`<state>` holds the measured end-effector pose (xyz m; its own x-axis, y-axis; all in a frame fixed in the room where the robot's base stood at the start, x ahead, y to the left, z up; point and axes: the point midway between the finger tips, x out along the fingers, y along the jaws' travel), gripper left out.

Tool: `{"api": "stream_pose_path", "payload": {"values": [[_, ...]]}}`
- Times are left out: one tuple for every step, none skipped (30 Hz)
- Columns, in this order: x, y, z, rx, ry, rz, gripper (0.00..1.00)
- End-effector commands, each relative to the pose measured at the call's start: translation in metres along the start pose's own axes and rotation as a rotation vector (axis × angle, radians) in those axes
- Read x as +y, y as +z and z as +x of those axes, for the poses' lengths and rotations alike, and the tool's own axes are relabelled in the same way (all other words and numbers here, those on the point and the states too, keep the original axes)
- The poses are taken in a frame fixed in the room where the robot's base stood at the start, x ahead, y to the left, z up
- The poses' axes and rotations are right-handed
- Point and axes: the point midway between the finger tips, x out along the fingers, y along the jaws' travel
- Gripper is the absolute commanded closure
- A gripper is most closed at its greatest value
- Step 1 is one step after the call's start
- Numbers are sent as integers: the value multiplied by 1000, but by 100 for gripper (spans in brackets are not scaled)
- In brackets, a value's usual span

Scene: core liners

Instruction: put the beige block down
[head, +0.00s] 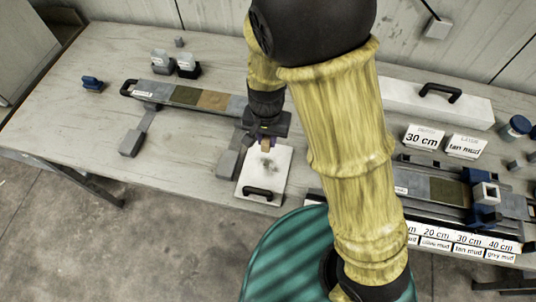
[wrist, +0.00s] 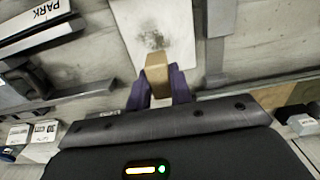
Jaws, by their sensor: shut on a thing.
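My gripper (head: 262,142) is over the far end of a white board (head: 262,185) with a black handle. In the wrist view its two purple fingers (wrist: 159,88) are shut on the beige block (wrist: 157,66), which sticks out past the fingertips. In the head view a small part of the block (head: 266,146) shows below the gripper. The white board also fills the top middle of the wrist view (wrist: 140,15) and has a dark smudge. I cannot tell whether the block touches the board.
A long core tray (head: 190,96) lies behind on the left, with grey blocks (head: 133,141) at its supports. Another core rig (head: 445,190) with a blue clamp stands at the right. Label signs (head: 423,138) stand behind it. The table's front left is clear.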

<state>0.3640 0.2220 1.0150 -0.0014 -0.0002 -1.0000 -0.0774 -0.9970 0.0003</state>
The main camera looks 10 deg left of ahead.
Motion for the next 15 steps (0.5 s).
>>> {"api": "stream_pose_path", "payload": {"values": [[0,0,0,0,0,0,100],[0,0,0,0,0,0,100],[0,0,0,0,0,0,100],[0,0,0,0,0,0,100],[0,0,0,0,0,0,100],[0,0,0,0,0,0,100],[0,0,0,0,0,0,100],[0,0,2,-1,0,0,100],[0,0,4,-2,1,1,100],[0,0,7,-2,2,1,100],[0,0,11,-2,2,1,100],[1,1,17,-4,3,1,100],[1,1,23,-4,4,1,100],[1,1,28,-5,4,3,100],[1,1,36,-5,4,2,100]]}}
